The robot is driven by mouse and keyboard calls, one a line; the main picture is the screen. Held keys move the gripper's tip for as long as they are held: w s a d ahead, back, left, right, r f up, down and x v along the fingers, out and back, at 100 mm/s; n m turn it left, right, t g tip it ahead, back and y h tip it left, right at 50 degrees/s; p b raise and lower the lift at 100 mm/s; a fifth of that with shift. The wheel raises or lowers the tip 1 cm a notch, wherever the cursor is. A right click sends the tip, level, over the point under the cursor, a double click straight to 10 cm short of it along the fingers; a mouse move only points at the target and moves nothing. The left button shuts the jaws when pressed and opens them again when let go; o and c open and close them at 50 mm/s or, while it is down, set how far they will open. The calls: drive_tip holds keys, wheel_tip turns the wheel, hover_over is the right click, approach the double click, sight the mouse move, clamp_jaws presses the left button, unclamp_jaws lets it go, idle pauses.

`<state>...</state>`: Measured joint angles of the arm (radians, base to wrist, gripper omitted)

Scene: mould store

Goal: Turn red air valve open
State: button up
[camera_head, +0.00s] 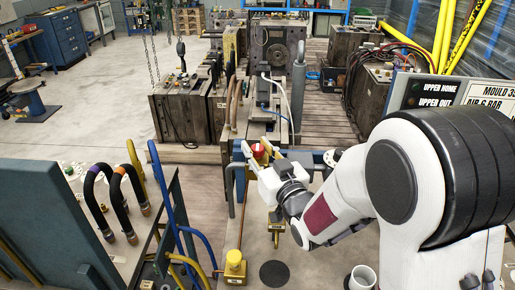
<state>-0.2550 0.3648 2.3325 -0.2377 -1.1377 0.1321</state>
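A small red part, which looks like the red air valve's handle (258,151), shows near the middle of the view, just beyond my gripper. My gripper (258,158) is at the red part, with white finger parts on either side of it. The gripper body hides the lower part of the valve and most of its mounting. Whether the fingers touch the red part or are closed on it is too small to tell.
Black and blue hoses rise from a panel (150,240) at left. Steel mould blocks (185,108) stand behind. A sign board (455,92) is at right.

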drive_tip(key=c, duration=0.6)
drive_tip(key=shift+o, duration=0.2)
drive_tip(key=shift+r+n+g+y, duration=0.15)
drive_tip(key=shift+n+g+y, duration=0.95)
drive_tip(key=shift+y, duration=0.5)
drive_tip(key=shift+n+y, duration=0.3)
drive_tip(key=shift+n, duration=0.2)
drive_tip(key=o, duration=1.2)
drive_tip(key=shift+c, duration=0.2)
drive_tip(key=v, duration=1.2)
